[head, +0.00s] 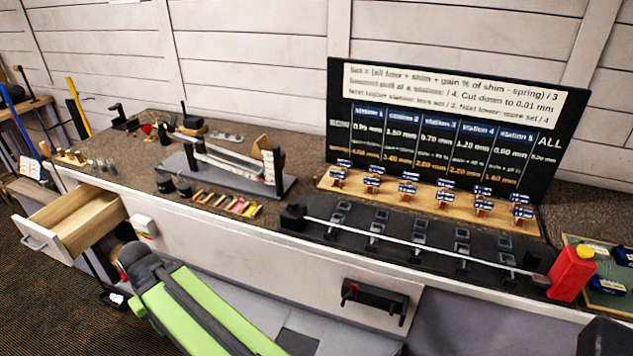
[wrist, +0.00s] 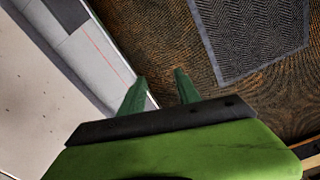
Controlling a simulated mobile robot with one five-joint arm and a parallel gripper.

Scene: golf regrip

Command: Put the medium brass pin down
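My gripper (wrist: 160,82) shows in the wrist view as two green fingers standing apart. I see nothing between them, only brown carpet and the edge of a light panel behind. No brass pin shows in the wrist view. In the head view, several small tan pegs (head: 70,157) stand at the left end of the bench, with small grey cylinders (head: 101,167) beside them. They are too small to tell whether one is the medium brass pin. My green arm crosses the bottom of the head view; its fingertips cannot be made out there.
The bench (head: 130,150) carries a grey fixture (head: 225,165), a row of coloured pieces (head: 228,204), a long black rack (head: 400,245) with a shaft across it, and a red bottle (head: 571,273). An open wooden drawer (head: 75,222) juts out at left. A grey mat (wrist: 250,35) lies on the carpet.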

